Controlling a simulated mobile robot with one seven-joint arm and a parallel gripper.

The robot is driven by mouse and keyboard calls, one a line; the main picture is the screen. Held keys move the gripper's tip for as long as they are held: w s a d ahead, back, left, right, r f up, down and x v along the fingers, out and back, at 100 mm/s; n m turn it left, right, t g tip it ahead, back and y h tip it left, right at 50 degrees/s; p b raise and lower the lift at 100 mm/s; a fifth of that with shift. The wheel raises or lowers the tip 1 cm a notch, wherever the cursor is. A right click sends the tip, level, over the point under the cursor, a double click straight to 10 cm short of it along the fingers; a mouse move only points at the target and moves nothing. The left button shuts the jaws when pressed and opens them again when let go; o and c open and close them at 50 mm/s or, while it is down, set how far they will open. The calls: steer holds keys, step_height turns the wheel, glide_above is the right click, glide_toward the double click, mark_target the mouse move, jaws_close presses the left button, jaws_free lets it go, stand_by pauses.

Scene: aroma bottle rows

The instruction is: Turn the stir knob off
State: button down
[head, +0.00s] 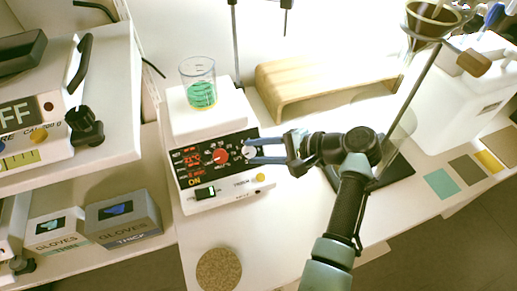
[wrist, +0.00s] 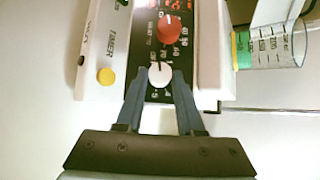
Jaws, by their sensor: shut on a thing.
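A white hotplate stirrer (head: 230,192) stands on the bench with a black control panel facing my arm. Its panel has a red knob (head: 221,156) and, to the right of that, a white knob (head: 249,151). My gripper (head: 250,150) reaches in from the right with its fingers at the white knob. In the wrist view, the white knob (wrist: 160,74) sits between the two fingertips (wrist: 160,80), which are shut on it. The red knob (wrist: 168,30) is just beyond. Red lit digits and a yellow "ON" show on the panel.
A beaker of green liquid (head: 201,90) stands on top of the hotplate. A wooden stand (head: 300,85) is behind my gripper, and a funnel on a stand (head: 432,20) is at upper right. Glove boxes (head: 125,215) are at left. The bench front is mostly clear, with a cork mat (head: 219,270).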

steer(key=c, duration=0.5)
jaws_free()
steer(key=shift+d, duration=0.1)
steer(key=p+v, duration=0.1)
steer(key=v, duration=1.1)
steer(key=shift+s+d+r, duration=0.2)
steer(key=shift+d+r, duration=0.05)
steer(key=shift+w, duration=0.1)
